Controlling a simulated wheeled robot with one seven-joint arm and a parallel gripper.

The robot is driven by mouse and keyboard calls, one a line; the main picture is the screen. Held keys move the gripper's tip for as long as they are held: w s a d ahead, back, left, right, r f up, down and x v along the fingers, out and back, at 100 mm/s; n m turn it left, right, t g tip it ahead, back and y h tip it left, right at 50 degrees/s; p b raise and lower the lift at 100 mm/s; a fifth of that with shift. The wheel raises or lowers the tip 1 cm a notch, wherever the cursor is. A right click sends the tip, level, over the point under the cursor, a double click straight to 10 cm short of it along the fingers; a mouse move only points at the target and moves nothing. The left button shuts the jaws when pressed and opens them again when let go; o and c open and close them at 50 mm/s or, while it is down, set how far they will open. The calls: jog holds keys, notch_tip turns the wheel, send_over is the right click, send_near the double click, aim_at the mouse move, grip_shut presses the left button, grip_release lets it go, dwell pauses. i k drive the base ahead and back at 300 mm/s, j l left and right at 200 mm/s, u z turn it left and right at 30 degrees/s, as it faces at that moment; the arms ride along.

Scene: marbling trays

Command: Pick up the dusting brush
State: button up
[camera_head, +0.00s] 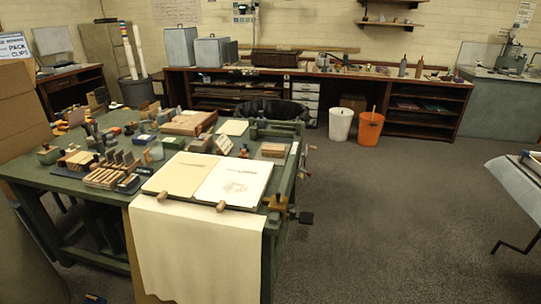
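I cannot make out a dusting brush for certain in this view. The green worktable (38,176) at the left holds many small tools and blocks, and a brush among them is too small to tell. Several upright dark tools stand near a wooden rack (106,178) on the table. An open folder with printed sheets (205,178) lies at its front right. My gripper is not in view.
A cream cloth (195,250) hangs over the table's front. Stacked cardboard boxes (22,110) stand at the left. A white bucket (341,123) and an orange bucket (370,129) stand before the back bench (430,127). The grey floor (400,220) right of the table is clear.

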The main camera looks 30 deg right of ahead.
aim_at(267, 150)
jog(key=i+l+u, duration=0.2)
jog(key=i+l, duration=0.35)
jog(key=i+l+u, duration=0.25)
jog(key=i+l, duration=0.35)
jog(key=i+l+u, duration=0.2)
jog(key=i+l, duration=0.45)
jog(key=l, duration=0.15)
